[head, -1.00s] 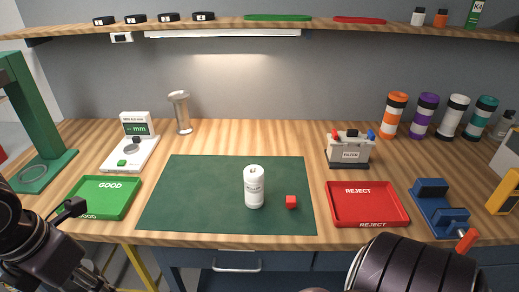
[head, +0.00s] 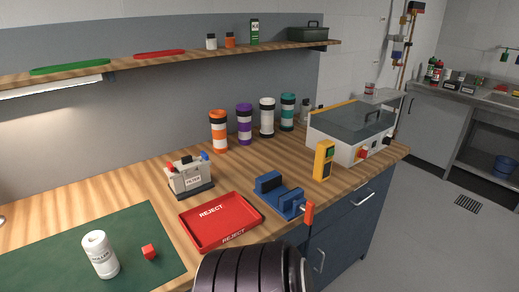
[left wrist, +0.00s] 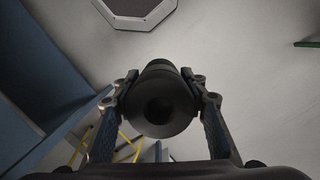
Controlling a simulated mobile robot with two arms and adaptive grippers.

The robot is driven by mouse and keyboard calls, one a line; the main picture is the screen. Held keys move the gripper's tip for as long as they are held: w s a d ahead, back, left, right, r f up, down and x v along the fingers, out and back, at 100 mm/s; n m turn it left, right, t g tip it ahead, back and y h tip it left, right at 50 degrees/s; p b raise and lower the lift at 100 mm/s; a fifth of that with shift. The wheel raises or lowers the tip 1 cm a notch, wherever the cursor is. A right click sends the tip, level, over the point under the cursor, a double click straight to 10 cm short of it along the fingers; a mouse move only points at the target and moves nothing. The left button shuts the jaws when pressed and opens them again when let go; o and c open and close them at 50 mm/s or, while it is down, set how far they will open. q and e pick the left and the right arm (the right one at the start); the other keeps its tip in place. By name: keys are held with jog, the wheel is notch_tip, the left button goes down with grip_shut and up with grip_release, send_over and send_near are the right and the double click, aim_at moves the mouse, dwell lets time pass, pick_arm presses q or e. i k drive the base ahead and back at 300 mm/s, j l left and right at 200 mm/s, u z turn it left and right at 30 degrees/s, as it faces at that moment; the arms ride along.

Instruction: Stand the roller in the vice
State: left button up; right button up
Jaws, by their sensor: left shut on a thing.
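In the left wrist view my left gripper (left wrist: 161,98) is shut on a dark cylinder (left wrist: 160,106) with a round hole in its near end, which may be the roller. Its fingers press on both sides, and its far end is hidden. A white canister (head: 100,256) with a partly legible label, possibly "ROLLER", stands upright on the green mat. My right gripper is out of view.
The red REJECT tray (head: 222,238) lies left of the vice. A yellow device (head: 323,160) and a lidded machine (head: 350,132) stand to its right. A filter box (head: 190,180) and several coloured canisters (head: 245,124) are behind.

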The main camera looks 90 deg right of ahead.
aim_at(281, 193)
jog(key=k+l+z, duration=0.1)
jog(key=z, duration=0.4)
jog(key=k+l+z, duration=0.1)
jog(key=z, duration=0.35)
jog(key=k+l+z, duration=0.15)
jog(key=l, duration=0.45)
jog(key=k+l+z, duration=0.15)
jog(key=l, duration=0.4)
jog(key=k+l+z, duration=0.15)
jog(key=l, duration=0.45)
jog(key=l+z, duration=0.2)
jog(key=l, duration=0.45)
